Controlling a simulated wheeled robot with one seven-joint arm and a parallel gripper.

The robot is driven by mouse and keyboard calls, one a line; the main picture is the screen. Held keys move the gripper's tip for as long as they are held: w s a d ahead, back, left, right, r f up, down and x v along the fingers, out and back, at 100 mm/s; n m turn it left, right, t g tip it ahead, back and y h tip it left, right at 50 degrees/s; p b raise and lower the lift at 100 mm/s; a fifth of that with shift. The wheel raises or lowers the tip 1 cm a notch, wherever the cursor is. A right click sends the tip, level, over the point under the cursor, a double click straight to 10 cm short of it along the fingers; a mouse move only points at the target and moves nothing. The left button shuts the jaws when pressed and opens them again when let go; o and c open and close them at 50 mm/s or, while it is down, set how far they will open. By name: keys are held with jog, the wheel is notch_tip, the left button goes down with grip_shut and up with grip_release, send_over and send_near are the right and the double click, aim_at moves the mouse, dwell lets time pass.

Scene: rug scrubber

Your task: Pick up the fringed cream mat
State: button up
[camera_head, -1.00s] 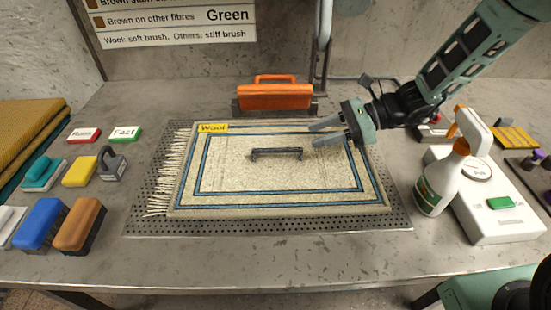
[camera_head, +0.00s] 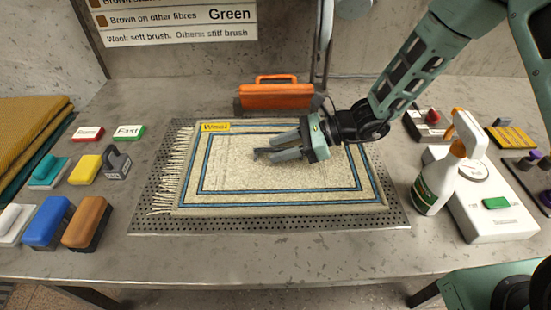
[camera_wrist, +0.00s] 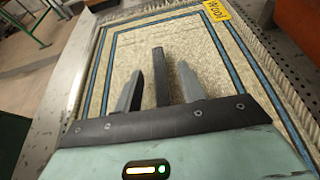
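The fringed cream mat (camera_head: 235,180) lies flat on a perforated plate in the head view, its white fringe on the left and blue border lines around it. It carries a yellow "Wool" tag (camera_head: 214,127). A dark handle (camera_head: 259,154) stands at its middle, now mostly hidden by my gripper. My gripper (camera_head: 272,149) is low over the mat, fingers pointing left. In the wrist view, the mat (camera_wrist: 190,48) fills the middle. The handle (camera_wrist: 160,75) shows as a dark bar between the fingers of my gripper (camera_wrist: 158,70), with gaps visible on both sides.
A spray bottle (camera_head: 440,172) and a white scale-like device (camera_head: 490,200) are at the right. Several brushes and sponges (camera_head: 43,222) and folded textiles (camera_head: 25,130) are at the left. The front table strip is clear.

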grip_shut()
jog(key=shift+r, duration=0.15)
